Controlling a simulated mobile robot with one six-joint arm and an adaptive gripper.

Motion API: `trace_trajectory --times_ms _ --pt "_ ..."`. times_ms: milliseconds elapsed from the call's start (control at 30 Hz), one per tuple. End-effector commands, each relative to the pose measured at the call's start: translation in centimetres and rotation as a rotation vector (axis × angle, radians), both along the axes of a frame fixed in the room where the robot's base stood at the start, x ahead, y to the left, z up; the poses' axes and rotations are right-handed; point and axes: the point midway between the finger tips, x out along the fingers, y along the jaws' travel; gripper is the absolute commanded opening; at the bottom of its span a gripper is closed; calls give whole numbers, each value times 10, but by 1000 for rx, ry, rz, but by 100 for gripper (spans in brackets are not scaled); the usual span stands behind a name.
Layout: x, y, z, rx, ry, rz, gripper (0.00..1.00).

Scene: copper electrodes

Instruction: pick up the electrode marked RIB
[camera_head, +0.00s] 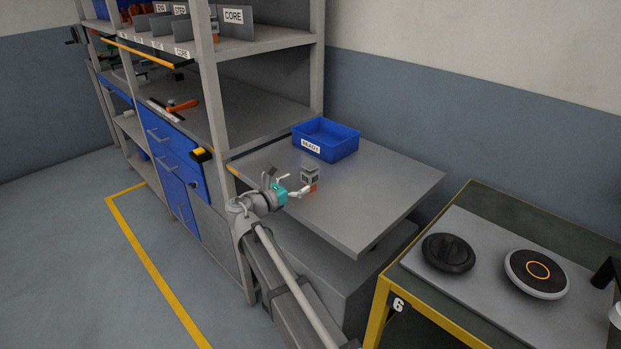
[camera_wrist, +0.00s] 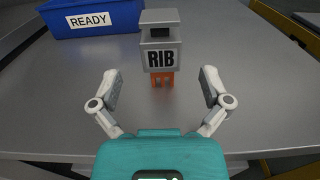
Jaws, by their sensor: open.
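The electrode marked RIB (camera_wrist: 160,57) stands upright on the grey tabletop in the wrist view. It has a grey block with a black RIB label above an orange copper foot. In the head view the electrode (camera_head: 310,175) stands on the grey table in front of the blue bin. My gripper (camera_wrist: 160,90) is open, with one finger to each side of the electrode's lower part and gaps between. The electrode is ahead of the fingers, and neither finger appears to touch it. In the head view my gripper (camera_head: 296,186) is just to the left of the electrode.
A blue bin labelled READY (camera_head: 325,139) stands behind the electrode on the grey table (camera_head: 372,205). A shelf rack (camera_head: 215,110) rises to the left, with CORE-marked dividers on top. A yellow-framed bench (camera_head: 420,285) with round black items stands at right. The table's right side is clear.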

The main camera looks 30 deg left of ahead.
Motion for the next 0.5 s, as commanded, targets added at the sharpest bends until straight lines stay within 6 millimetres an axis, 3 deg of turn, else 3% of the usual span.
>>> trace_trajectory --times_ms 167,500 --pt "5 -2 0 0 0 -3 97" --pt "39 -13 1 0 0 -4 97"
